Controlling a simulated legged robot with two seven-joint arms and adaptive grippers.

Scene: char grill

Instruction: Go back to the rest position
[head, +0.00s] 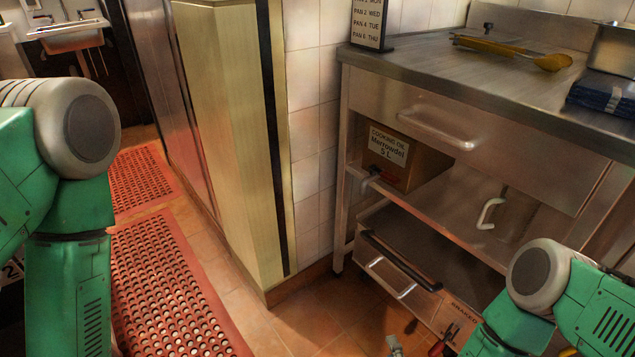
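My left arm, green with a grey joint, hangs down along the left side of the head view. Its gripper is below the picture and out of view. My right arm, also green with a grey joint, comes in at the lower right and points down toward the bottom edge. A small grey piece (395,346) at the bottom edge looks like part of my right gripper. Most of that gripper is cut off, so its opening and anything in it cannot be made out.
A steel counter (430,75) with a drawer and shelves stands at the right. It bears a yellow-handled utensil (510,49), a day sign (370,22) and dark blue cloths (605,95). An oil box (400,158) sits on its shelf. Red mats (165,285) cover the floor left.

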